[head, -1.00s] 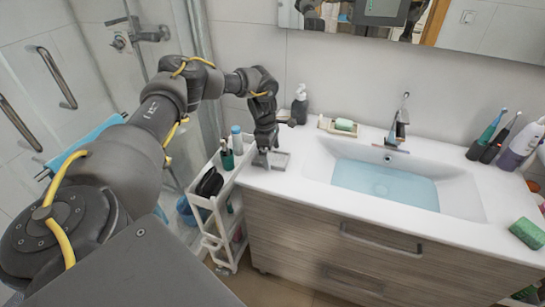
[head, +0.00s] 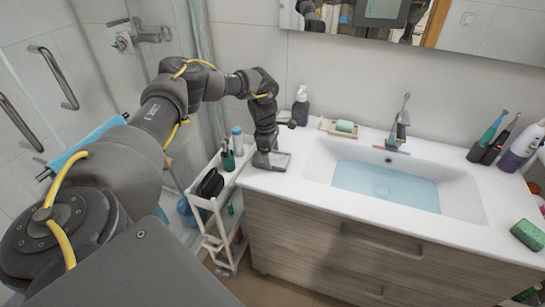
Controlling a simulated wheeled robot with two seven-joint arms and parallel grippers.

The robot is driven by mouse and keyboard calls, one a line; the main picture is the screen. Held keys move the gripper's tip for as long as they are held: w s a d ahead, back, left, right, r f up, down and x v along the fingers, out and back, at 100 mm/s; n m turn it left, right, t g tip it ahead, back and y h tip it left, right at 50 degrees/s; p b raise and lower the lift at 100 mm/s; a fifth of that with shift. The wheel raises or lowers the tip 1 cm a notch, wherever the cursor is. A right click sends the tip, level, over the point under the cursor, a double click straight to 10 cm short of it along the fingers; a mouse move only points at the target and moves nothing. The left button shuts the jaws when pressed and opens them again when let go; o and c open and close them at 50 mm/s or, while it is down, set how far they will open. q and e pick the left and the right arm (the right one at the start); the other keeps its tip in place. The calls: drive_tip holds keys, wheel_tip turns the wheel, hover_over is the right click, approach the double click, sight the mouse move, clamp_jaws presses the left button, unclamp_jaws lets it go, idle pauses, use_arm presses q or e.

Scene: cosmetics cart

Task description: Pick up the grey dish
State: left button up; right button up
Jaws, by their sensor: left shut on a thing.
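The grey dish (head: 281,161) is a small, shallow rectangular dish at the left end of the white counter. My left gripper (head: 265,157) points down at its left side and is shut on its edge. The fingertips are small in the picture, and I cannot tell whether the dish touches the counter or is slightly above it. My right gripper is not in view.
A white cart (head: 222,188) with a green cup (head: 228,161) stands left of the counter. Behind the dish are a dark soap bottle (head: 300,107) and a soap tray (head: 328,126). The water-filled basin (head: 385,187) lies to the right.

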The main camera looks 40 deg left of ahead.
use_arm(q)
drive_tip(key=shift+w+r, duration=0.1)
drive_tip(key=shift+r, duration=0.25)
drive_tip(key=s+d+r+b, duration=0.5)
drive_tip(key=s+d+r, duration=0.4)
drive_tip(key=d+r, duration=0.2)
drive_tip(key=shift+r, duration=0.5)
